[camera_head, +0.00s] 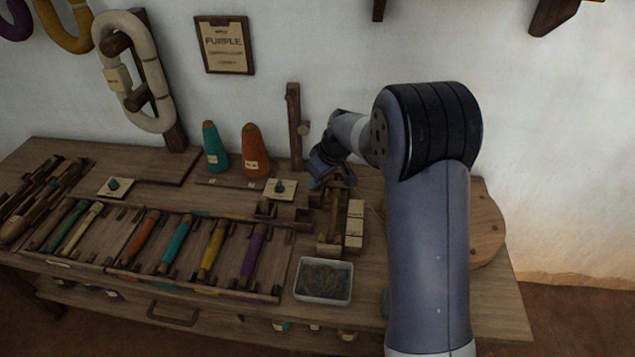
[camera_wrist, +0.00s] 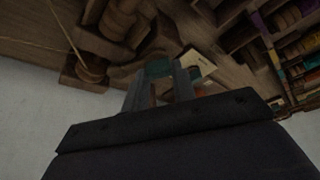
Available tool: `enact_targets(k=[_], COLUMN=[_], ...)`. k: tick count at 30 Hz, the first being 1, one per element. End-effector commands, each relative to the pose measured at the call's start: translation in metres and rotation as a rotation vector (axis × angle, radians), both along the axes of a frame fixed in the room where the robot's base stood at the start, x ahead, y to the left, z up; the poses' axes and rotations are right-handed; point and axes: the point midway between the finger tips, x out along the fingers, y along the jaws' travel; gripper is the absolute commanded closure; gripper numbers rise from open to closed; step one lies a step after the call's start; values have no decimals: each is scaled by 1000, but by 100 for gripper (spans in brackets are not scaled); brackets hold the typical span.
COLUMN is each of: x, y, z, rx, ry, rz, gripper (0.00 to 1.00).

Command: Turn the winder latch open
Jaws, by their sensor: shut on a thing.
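The wooden winder (camera_head: 330,222) stands on the bench, right of the middle. My gripper (camera_head: 326,172) reaches down to its far end, with my arm coming in from the right. In the wrist view my gripper (camera_wrist: 158,76) has its two fingers close together, with a small piece between their tips. I take this piece to be the winder latch; it is mostly hidden by the fingers and dark. In the head view my gripper covers the latch, so its angle cannot be told. Dark wooden winder parts (camera_wrist: 118,22) lie just beyond the fingertips in the wrist view.
Teal (camera_head: 215,146) and orange (camera_head: 255,150) yarn cones stand behind, left of my gripper. A small card with a dark knob (camera_head: 280,188) lies near the winder. A grey tray (camera_head: 323,281) sits in front. A rack of coloured bobbins (camera_head: 190,245) fills the left.

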Motion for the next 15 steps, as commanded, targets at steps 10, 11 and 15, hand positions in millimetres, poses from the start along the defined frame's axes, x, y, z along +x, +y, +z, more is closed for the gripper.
enact_targets(k=[10, 11, 15], x=[2, 2, 3], y=[-2, -2, -2], z=[-2, -2, -1], rx=[-1, -1, -1], ry=[0, 0, -1], rz=[314, 338, 438], gripper=[97, 97, 97])
